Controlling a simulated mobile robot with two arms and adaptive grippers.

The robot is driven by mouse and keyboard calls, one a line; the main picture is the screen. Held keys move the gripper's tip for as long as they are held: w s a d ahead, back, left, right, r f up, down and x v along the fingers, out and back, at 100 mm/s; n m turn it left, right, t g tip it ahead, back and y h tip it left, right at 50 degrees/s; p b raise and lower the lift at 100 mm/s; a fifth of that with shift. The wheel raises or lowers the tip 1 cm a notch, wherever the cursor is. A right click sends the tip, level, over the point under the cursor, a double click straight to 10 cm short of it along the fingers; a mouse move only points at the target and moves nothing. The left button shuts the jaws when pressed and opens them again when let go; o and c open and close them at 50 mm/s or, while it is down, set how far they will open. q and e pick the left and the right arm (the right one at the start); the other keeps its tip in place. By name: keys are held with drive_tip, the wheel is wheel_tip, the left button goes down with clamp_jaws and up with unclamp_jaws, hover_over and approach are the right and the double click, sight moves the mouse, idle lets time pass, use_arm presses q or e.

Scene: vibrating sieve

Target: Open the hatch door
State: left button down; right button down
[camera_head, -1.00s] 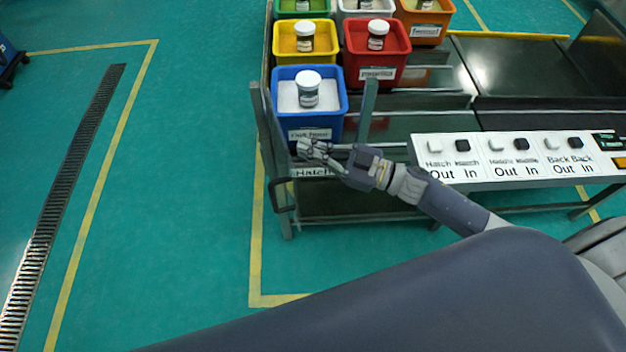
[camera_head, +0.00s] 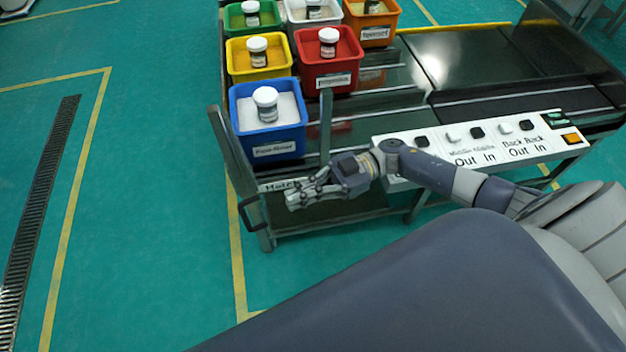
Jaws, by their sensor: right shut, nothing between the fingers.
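The hatch end of the sieve frame stands at the centre-left. A light strip with a partly covered "Hatch" label (camera_head: 277,186) runs below the blue bin. A dark panel or post (camera_head: 236,160) stands at the left corner, with a dark loop handle (camera_head: 247,214) on its outer left side. I cannot tell how far the hatch door is open. My right gripper (camera_head: 290,200) is shut and empty, just right of the handle and apart from it in the picture. It overlaps the label strip's right part. My left gripper is not in view.
A blue bin (camera_head: 272,142) with a white-lidded jar (camera_head: 265,103) sits above the hatch. Yellow (camera_head: 238,74), red (camera_head: 318,78) and other bins stand behind. A white button panel (camera_head: 440,150) lies right, behind my right arm.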

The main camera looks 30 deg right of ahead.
drive_tip(key=shift+a+p, duration=0.35)
drive_tip(key=shift+a, duration=1.6)
drive_tip(key=a+m+t+p, duration=0.3)
drive_tip(key=a+p, duration=0.3)
drive_tip(key=a, duration=0.3)
drive_tip(key=shift+w+t+h, duration=0.3)
drive_tip(key=shift+t+h, duration=0.1)
drive_tip(key=shift+t, duration=0.5)
drive_tip(key=shift+s+d, duration=0.15)
